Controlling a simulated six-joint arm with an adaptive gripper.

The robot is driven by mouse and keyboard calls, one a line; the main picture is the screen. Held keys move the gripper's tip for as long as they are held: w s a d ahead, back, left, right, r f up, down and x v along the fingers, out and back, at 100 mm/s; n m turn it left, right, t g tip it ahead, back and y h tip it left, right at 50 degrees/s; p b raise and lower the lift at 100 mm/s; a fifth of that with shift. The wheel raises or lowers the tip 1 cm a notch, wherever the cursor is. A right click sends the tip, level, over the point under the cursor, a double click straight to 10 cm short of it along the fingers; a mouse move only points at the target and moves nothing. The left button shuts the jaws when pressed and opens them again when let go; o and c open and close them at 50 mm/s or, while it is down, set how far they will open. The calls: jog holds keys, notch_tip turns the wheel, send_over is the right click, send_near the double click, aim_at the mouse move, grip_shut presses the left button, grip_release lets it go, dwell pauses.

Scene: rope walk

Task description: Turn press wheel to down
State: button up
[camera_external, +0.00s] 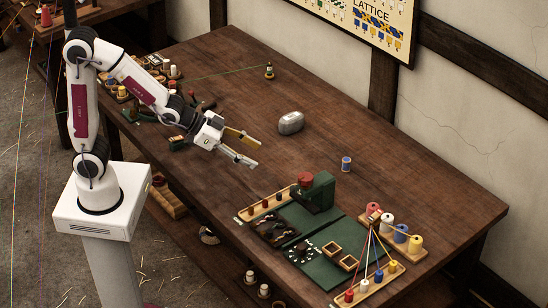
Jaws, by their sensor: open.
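The press appears to be the dark green machine (318,190) on the front part of the table. A red round part (306,179), which looks like its wheel, sits on its left side. It is too small to tell which way the wheel is turned. My gripper (256,153) is open and empty above the table. It is up and to the left of the press in the picture, well apart from it and touching nothing visible.
A grey rounded object (290,122) lies to the right of my gripper. A small blue spool (346,163) stands further right. A peg rack (266,204), green mats (325,272) and a spool stand (372,215) with taut threads surround the press. The table's middle (330,105) is mostly clear.

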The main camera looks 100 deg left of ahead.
jog(key=w+a+f+t, duration=0.2)
jog(key=w+f+t, duration=0.1)
jog(key=w+f, duration=0.4)
jog(key=t+h, duration=0.1)
jog(key=t, duration=0.3)
send_near(306, 176)
jog(key=shift+w+d+f, duration=0.1)
jog(key=shift+w+f, duration=0.05)
jog(key=shift+w, duration=0.9)
jog(key=shift+w, duration=0.1)
jog(key=shift+w, duration=3.8)
jog(key=shift+c, duration=0.4)
jog(key=c, duration=1.1)
